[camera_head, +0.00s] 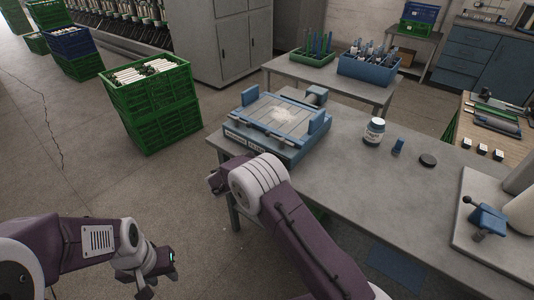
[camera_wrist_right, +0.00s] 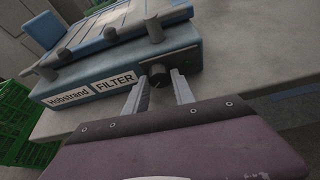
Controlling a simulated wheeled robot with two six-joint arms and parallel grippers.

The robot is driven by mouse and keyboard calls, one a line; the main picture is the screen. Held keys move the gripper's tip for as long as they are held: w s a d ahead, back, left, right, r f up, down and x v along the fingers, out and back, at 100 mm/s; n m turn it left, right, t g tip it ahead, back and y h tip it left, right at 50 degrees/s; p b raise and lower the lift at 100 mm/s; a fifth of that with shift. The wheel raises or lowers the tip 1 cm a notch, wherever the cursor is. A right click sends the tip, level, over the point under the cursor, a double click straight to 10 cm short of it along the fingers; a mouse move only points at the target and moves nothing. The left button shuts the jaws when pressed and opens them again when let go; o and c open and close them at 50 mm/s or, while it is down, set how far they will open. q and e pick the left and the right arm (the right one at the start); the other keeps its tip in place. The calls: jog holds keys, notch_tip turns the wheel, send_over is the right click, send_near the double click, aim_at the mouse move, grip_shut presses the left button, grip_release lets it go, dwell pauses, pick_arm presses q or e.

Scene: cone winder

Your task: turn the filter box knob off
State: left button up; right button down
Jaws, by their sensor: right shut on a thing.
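The filter box is a blue-grey case (camera_head: 262,143) with raised blue end plates, on the grey table in the head view. In the right wrist view its front face (camera_wrist_right: 192,58) carries the labels "Hobstrand" and "FILTER". The dark round knob (camera_wrist_right: 158,72) sits on that face, right of "FILTER". My right gripper (camera_wrist_right: 160,80) is shut on the knob, one finger on each side. In the head view my right arm hides the knob. My left gripper (camera_head: 157,266) hangs low at the lower left, away from the box; its finger opening is unclear.
On the table (camera_head: 330,185), a white jar (camera_head: 374,132), a small blue block (camera_head: 398,147) and a dark disc (camera_head: 428,160) stand right of the box. A blue clamp (camera_head: 488,221) is farther right. A green crate (camera_head: 160,125) stands on the floor to the left.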

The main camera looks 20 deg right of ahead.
jog(key=shift+w+a+r+n+g+h+p, duration=0.15)
jog(key=shift+n+g+h+p, duration=0.2)
jog(key=shift+n+p, duration=0.25)
jog(key=shift+n+g, duration=0.25)
jog(key=shift+n, duration=0.05)
jog(key=shift+f+n+h, duration=0.25)
jog(key=shift+n+h, duration=0.1)
jog(key=shift+n, duration=0.25)
jog(key=shift+w+f+n+g+h+b, duration=0.15)
jog(key=shift+n+g+h+b, duration=0.15)
jog(key=shift+n+g+b, duration=0.25)
jog(key=shift+a+f+n+g+h+b, duration=0.1)
jog(key=shift+n+g+h+b, duration=0.3)
jog(key=shift+n+b, duration=0.45)
jog(key=shift+n+h+b, duration=0.3)
jog(key=shift+b, duration=0.5)
pick_arm(q)
notch_tip(320, 180, down, 3)
jog(key=shift+r, duration=0.2)
pick_arm(e)
jog(key=shift+r+n, duration=0.25)
jog(key=shift+n, duration=0.05)
